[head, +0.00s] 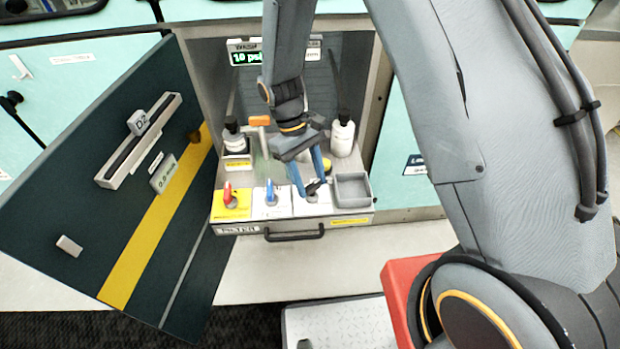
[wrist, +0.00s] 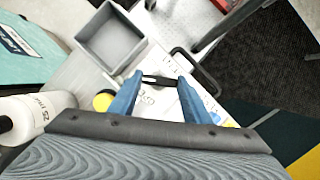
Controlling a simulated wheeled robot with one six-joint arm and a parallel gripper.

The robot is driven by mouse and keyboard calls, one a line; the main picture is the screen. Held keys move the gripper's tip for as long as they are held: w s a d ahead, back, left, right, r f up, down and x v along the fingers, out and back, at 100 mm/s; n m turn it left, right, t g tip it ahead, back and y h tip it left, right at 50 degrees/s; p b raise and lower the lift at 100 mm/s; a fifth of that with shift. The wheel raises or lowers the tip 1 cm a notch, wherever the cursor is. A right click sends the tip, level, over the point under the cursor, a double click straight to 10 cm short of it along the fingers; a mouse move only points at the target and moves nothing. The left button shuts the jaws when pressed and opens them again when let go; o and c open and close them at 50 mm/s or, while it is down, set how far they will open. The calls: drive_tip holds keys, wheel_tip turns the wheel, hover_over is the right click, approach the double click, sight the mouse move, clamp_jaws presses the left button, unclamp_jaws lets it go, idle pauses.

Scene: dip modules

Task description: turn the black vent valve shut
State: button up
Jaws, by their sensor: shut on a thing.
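The black vent valve (head: 314,187) is the rightmost of three small lever valves on the pulled-out tray (head: 348,221), on a white plate. My gripper (head: 311,190) is down at it, with its blue fingers on either side of the lever. In the wrist view, the black lever (wrist: 160,80) lies between the two fingertips (wrist: 160,83), running crosswise from one to the other. My gripper is shut on it. The valve's base is partly hidden by the fingers.
A red valve (head: 228,191) and a blue valve (head: 270,192) stand to the left. An empty grey bin (head: 353,190) is close on the right. White bottles (head: 342,136) stand behind. The open dark door (head: 110,200) blocks the left side.

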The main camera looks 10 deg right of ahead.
drive_tip(key=m, duration=0.1)
drive_tip(key=m+y, duration=0.1)
drive_tip(key=m, duration=0.1)
drive_tip(key=shift+w+d+r+m+p, duration=0.1)
drive_tip(key=shift+w+d+m+p, duration=0.05)
drive_tip(key=shift+m+p, duration=0.2)
drive_tip(key=shift+d+m+g+y+p, duration=0.1)
drive_tip(key=shift+m+g+y+p, duration=0.2)
drive_tip(key=shift+m+y, duration=1.05)
drive_tip(key=shift+m+h, duration=0.45)
drive_tip(key=shift+m, duration=0.05)
drive_tip(key=o, duration=1)
drive_tip(key=shift+o, duration=0.2)
drive_tip(key=b+v, duration=0.1)
drive_tip(key=v, duration=0.6)
drive_tip(key=shift+r+b, duration=0.3)
drive_tip(key=shift+b, duration=0.1)
drive_tip(key=shift+w, duration=0.15)
